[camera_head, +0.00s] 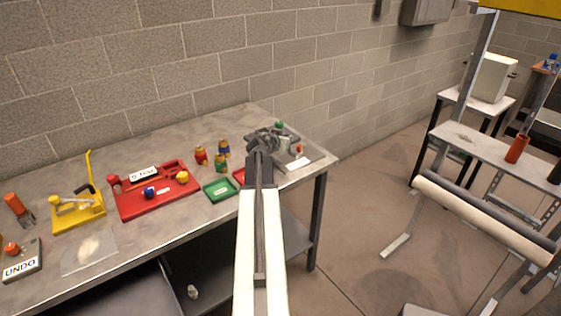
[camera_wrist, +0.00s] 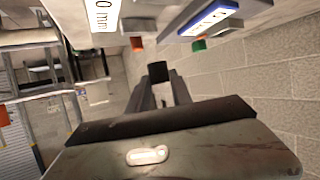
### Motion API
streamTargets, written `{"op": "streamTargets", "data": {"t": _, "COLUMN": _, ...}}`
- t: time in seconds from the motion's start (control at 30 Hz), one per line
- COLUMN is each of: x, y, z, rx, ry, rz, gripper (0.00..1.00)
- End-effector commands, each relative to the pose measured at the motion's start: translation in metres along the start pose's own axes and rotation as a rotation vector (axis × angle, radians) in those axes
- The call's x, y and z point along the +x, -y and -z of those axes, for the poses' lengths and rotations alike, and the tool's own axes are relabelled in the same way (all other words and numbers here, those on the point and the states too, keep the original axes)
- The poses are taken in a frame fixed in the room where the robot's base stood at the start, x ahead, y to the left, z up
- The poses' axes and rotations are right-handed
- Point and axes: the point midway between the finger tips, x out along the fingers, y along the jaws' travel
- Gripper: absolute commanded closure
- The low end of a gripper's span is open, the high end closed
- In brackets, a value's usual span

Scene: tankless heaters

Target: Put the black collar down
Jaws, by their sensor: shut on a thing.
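The black collar (camera_wrist: 158,72) shows in the wrist view as a small dark block at the tips of my gripper (camera_wrist: 159,80). The two fingers are shut on it, and it is held up in front of the wrist. In the head view my gripper (camera_head: 264,140) is over the right end of the workbench, in front of a grey device with a green knob (camera_head: 279,125). The collar cannot be told apart from the dark gripper there. How far it is above the surface is unclear.
The workbench (camera_head: 140,135) carries a red fixture (camera_head: 155,195), a green tray (camera_head: 220,189), a yellow fixture (camera_head: 78,211) and several small coloured parts. Open floor (camera_head: 370,200) lies right of the bench.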

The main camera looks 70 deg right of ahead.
Motion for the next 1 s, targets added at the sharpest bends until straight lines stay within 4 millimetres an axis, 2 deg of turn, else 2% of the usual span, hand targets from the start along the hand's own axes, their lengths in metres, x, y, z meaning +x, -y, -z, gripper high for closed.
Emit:
{"op": "streamTargets", "data": {"t": 0.07, "x": -0.001, "y": -0.001, "z": -0.001, "rx": 0.002, "ry": 0.001, "rz": -0.005, "gripper": 1.00}}
{"op": "streamTargets", "data": {"t": 0.17, "x": -0.014, "y": 0.006, "z": -0.013, "rx": 0.012, "ry": 0.006, "rz": -0.031, "gripper": 1.00}}
{"op": "streamTargets", "data": {"t": 0.27, "x": -0.041, "y": 0.018, "z": -0.035, "rx": 0.036, "ry": 0.013, "rz": -0.090, "gripper": 1.00}}
{"op": "streamTargets", "data": {"t": 0.4, "x": -0.088, "y": 0.030, "z": -0.067, "rx": 0.085, "ry": 0.012, "rz": -0.204, "gripper": 1.00}}
{"op": "streamTargets", "data": {"t": 0.5, "x": -0.116, "y": 0.034, "z": -0.082, "rx": 0.115, "ry": 0.005, "rz": -0.275, "gripper": 1.00}}
{"op": "streamTargets", "data": {"t": 0.6, "x": -0.130, "y": 0.034, "z": -0.087, "rx": 0.130, "ry": -0.001, "rz": -0.314, "gripper": 1.00}}
{"op": "streamTargets", "data": {"t": 0.67, "x": -0.132, "y": 0.034, "z": -0.088, "rx": 0.134, "ry": -0.002, "rz": -0.322, "gripper": 1.00}}
{"op": "streamTargets", "data": {"t": 0.77, "x": -0.124, "y": 0.032, "z": -0.085, "rx": 0.135, "ry": -0.001, "rz": -0.325, "gripper": 1.00}}
{"op": "streamTargets", "data": {"t": 0.87, "x": -0.101, "y": 0.028, "z": -0.079, "rx": 0.135, "ry": -0.001, "rz": -0.325, "gripper": 1.00}}
{"op": "streamTargets", "data": {"t": 1.0, "x": -0.058, "y": 0.020, "z": -0.066, "rx": 0.135, "ry": 0.000, "rz": -0.325, "gripper": 1.00}}
